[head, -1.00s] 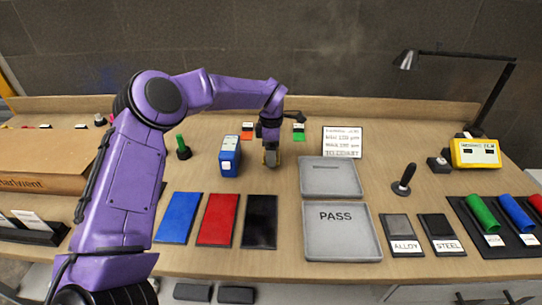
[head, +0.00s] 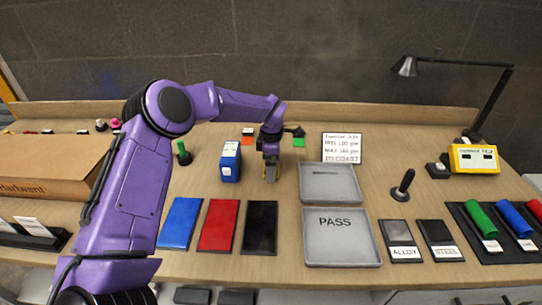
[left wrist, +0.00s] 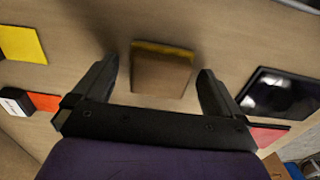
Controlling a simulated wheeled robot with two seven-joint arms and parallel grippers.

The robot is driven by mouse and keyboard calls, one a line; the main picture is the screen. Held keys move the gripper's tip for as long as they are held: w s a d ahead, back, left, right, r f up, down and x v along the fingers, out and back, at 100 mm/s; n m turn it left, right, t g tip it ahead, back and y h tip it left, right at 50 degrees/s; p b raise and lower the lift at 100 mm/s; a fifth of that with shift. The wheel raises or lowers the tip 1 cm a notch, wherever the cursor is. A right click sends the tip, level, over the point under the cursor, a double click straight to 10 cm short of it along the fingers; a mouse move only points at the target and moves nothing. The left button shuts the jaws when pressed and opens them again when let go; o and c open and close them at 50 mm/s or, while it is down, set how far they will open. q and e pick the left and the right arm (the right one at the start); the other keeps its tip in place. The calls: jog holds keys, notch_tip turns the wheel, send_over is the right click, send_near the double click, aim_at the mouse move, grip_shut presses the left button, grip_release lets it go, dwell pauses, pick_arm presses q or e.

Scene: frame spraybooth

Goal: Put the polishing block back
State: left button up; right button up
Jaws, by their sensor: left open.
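A brown block with a yellow edge, which looks like the polishing block (left wrist: 160,75), lies between the fingers of my left gripper (left wrist: 158,88) in the left wrist view. The fingers are open, with a gap on each side of the block. In the head view my left gripper (head: 270,165) points down over the bench, right of the blue box (head: 230,165). The block is small there and partly hidden by the fingers. I cannot tell whether it touches the bench. My right gripper is not in view.
Blue (head: 180,223), red (head: 218,225) and black (head: 260,228) panels lie in front. The PASS tray (head: 342,250) and an upper tray (head: 330,197) stand right.

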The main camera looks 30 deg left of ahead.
pick_arm(q)
notch_tip(320, 180, up, 12)
jog(key=b, duration=0.1)
jog(key=shift+f, duration=0.15)
dwell(2.1)
